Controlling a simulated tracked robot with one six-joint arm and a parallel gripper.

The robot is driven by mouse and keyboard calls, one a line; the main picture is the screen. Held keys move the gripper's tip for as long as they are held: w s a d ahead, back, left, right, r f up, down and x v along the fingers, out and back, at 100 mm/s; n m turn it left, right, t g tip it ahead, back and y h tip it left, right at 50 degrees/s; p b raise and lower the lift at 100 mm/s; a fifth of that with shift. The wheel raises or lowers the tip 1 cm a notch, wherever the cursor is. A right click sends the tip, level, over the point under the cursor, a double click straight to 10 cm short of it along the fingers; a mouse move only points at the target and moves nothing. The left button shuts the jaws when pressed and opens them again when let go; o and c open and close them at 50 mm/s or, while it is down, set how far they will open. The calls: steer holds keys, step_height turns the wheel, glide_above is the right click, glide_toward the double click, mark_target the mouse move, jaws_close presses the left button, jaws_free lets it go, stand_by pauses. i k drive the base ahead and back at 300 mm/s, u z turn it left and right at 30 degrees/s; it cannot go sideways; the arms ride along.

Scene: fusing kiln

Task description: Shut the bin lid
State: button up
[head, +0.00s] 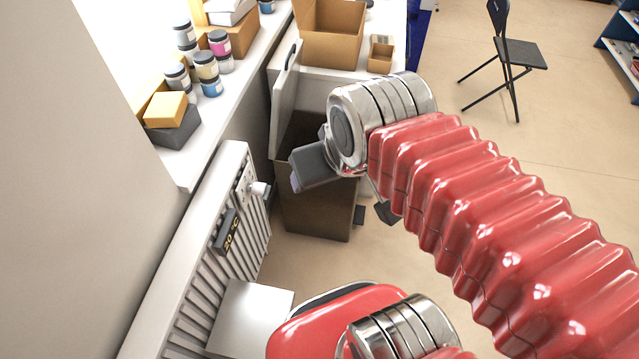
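The bin (315,212) is a tall brown box on the floor, beyond the radiator and beside the counter. Its pale grey lid (284,105) stands upright on the bin's left side, with a dark handle near its top, so the bin is open. The dark inside shows partly behind my wrist. My gripper (338,188) is in front of and over the right part of the bin. Dark grey parts show on both sides of the wrist, one with a lilac tip. My wrist hides much of the gripper, and I see nothing held. Contact with the bin cannot be told.
A white radiator (215,235) with a dial and display stands at the left. The windowsill above it holds jars (206,66) and blocks. Cardboard boxes (331,35) sit on the counter behind the bin. A folding chair (515,50) stands at the back right; the floor between is clear.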

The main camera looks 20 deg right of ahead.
mark_target(285, 89)
steer(key=z, duration=0.75)
steer(key=i, duration=0.95)
steer(key=u, duration=0.75)
